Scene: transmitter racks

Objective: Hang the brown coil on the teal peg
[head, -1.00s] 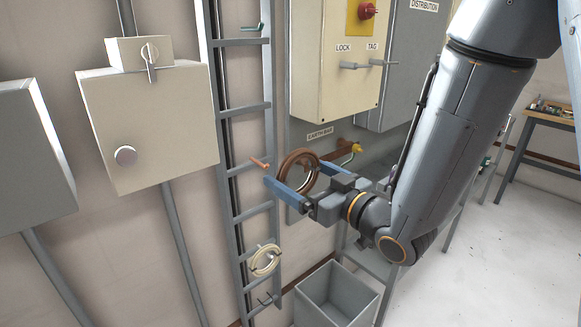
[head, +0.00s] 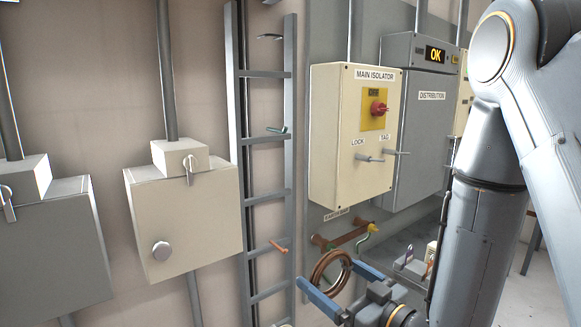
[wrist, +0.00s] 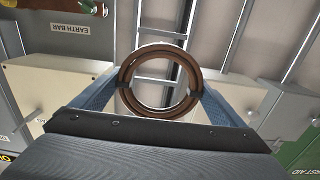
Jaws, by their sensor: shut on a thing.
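The brown coil (head: 330,272) is a ring held between the two blue fingers of my gripper (head: 336,282), near the bottom of the head view. In the wrist view the coil (wrist: 159,82) sits upright between the fingertips, which grip it at both sides. The teal peg (head: 277,130) sticks out from the ladder-like rack, higher than my gripper and to its left. Nothing hangs on it. The coil is well apart from the peg.
An orange-brown peg (head: 279,247) sits lower on the rack (head: 290,180), and a dark peg (head: 270,37) higher. The main isolator box (head: 345,140) with protruding lock and tag pins stands right of the rack. A beige switch box (head: 185,215) is to the left.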

